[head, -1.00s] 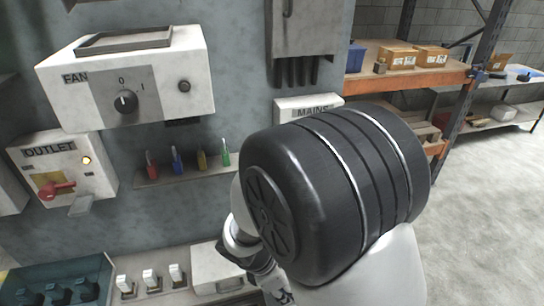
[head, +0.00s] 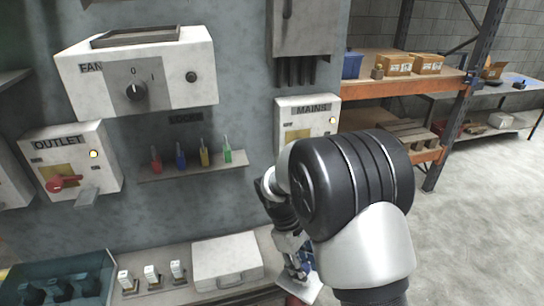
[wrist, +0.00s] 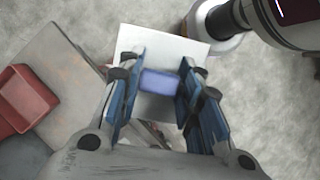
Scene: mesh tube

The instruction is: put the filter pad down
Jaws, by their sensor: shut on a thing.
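My gripper (wrist: 158,88) is shut on the blue grip (wrist: 159,82) of the filter pad, between its two blue fingers in the wrist view. The filter pad (wrist: 190,48) is a flat white square beyond the fingertips. In the head view my gripper (head: 303,265) is low, to the right of the white case, and the pad (head: 302,292) shows partly below it at the bottom edge. The pad appears held clear, with grey floor around it in the wrist view. My arm hides part of the area behind it.
A bench below the panel carries a white case (head: 228,262), several white switches (head: 152,276) and a teal bin (head: 60,285). The wrist view shows a red bin (wrist: 26,98) by a grey surface (wrist: 65,75) at left. A shelf rack (head: 440,90) stands right; open floor lies beside it.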

